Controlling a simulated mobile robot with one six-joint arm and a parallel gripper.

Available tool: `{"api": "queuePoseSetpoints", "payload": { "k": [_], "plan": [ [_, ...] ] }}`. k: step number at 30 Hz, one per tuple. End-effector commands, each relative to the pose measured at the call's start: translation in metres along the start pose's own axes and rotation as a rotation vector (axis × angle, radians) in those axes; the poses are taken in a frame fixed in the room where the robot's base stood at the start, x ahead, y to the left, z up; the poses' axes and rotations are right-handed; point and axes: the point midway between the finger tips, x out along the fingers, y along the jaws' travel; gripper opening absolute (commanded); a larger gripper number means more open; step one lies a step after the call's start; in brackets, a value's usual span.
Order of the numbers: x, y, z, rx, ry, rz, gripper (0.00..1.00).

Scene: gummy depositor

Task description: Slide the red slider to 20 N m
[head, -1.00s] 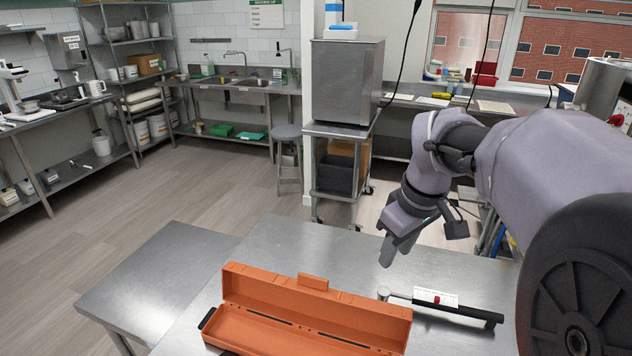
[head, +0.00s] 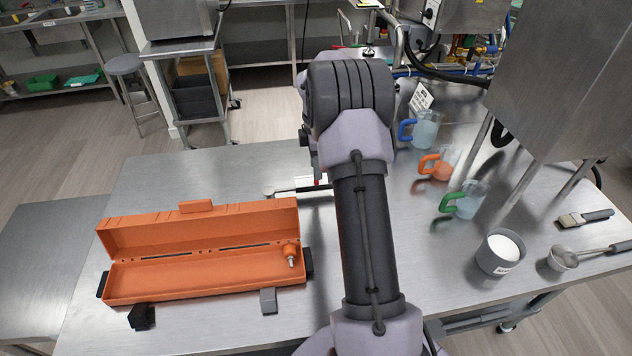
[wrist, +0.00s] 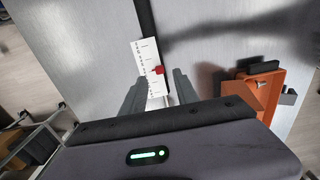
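The red slider (wrist: 158,70) sits on a white scale plate (wrist: 146,55) with tick marks, along the torque wrench; its numbers are too small to read. The wrench's black handle (wrist: 145,14) runs to the top of the wrist view. My gripper (wrist: 159,82) is open, with its two grey fingers on either side of the plate and the slider between their tips in the picture. I cannot tell whether they touch. In the head view the wrench (head: 286,190), plate (head: 306,183) and slider (head: 319,181) show left of my arm, which hides the handle and my fingers.
An open orange case (head: 200,280) lies on the steel table (head: 190,170), left of my arm. Right of it stand jugs with blue (head: 424,130), orange (head: 437,165) and green (head: 465,200) handles, and a grey tub (head: 500,252) of white powder.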

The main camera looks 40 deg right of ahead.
Motion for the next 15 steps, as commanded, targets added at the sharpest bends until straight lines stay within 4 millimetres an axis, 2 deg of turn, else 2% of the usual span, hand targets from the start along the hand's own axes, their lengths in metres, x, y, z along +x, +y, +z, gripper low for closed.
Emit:
{"api": "queuePoseSetpoints", "payload": {
  "k": [1,6,15],
  "plan": [
    [0.015,0.000,0.000,-0.001,0.000,-0.001,0.36],
    [0.039,0.000,0.000,0.000,0.000,0.000,0.36],
    [0.044,0.000,0.000,0.000,0.000,0.002,0.36]
  ]
}}
